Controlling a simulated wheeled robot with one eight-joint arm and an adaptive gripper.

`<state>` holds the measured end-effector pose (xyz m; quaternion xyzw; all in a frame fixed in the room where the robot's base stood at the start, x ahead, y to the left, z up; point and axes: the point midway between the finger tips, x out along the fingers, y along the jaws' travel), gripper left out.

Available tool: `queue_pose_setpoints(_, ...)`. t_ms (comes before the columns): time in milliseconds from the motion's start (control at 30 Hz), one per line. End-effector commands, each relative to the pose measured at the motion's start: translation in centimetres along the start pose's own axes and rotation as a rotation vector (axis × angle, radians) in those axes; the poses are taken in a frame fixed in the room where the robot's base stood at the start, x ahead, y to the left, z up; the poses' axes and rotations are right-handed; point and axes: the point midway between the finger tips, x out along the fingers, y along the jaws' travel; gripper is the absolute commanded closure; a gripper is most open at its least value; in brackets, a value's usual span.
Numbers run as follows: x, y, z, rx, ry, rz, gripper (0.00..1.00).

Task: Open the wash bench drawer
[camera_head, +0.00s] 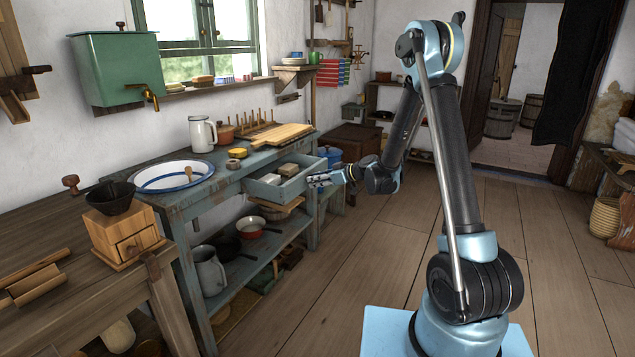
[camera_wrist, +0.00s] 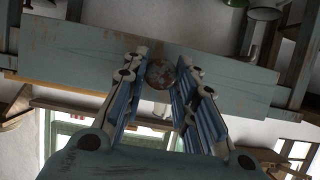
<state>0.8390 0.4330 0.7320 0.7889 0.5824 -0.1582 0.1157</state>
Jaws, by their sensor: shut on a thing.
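The wash bench (camera_head: 228,200) is a worn blue-grey wooden bench along the wall. Its drawer (camera_head: 296,189) stands pulled out from the front, and light-coloured blocks show inside. In the wrist view, the drawer front (camera_wrist: 235,82) spans the picture with a round, rusty knob (camera_wrist: 160,73) at its middle. My gripper (camera_head: 318,180) is at the drawer front in the head view. In the wrist view my gripper (camera_wrist: 160,85) has its two blue-padded fingers on either side of the knob, shut on it. The knob is hidden in the head view.
On the bench top are a white basin (camera_head: 172,176), a white jug (camera_head: 202,134) and a cutting board (camera_head: 280,135). Pots and a grey pitcher (camera_head: 209,270) stand on the shelf below. A wooden table with a coffee grinder (camera_head: 122,232) is at left. The plank floor (camera_head: 350,270) before the drawer is clear.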

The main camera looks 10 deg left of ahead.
Motion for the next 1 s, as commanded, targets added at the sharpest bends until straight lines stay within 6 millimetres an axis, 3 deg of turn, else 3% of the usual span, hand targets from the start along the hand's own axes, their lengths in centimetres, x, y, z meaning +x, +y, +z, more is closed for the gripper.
queue_pose_setpoints(33, -0.1, 0.8, -0.1, 0.002, 0.003, 0.016, 1.0)
queue_pose_setpoints(167, -0.1, 0.8, -0.1, 0.002, 0.003, 0.016, 1.0)
queue_pose_setpoints(200, -0.1, 0.8, -0.1, 0.002, 0.002, 0.016, 0.65)
queue_pose_setpoints(267, -0.1, 0.7, -0.1, 0.002, 0.002, 0.014, 0.53)
queue_pose_setpoints(667, -0.4, 0.2, -0.1, 0.001, 0.002, 0.007, 0.53)
queue_pose_setpoints(767, -1.5, 0.2, -0.1, 0.001, 0.002, 0.007, 0.53)
queue_pose_setpoints(1000, -6.0, 0.3, 0.0, 0.002, 0.001, 0.008, 0.53)
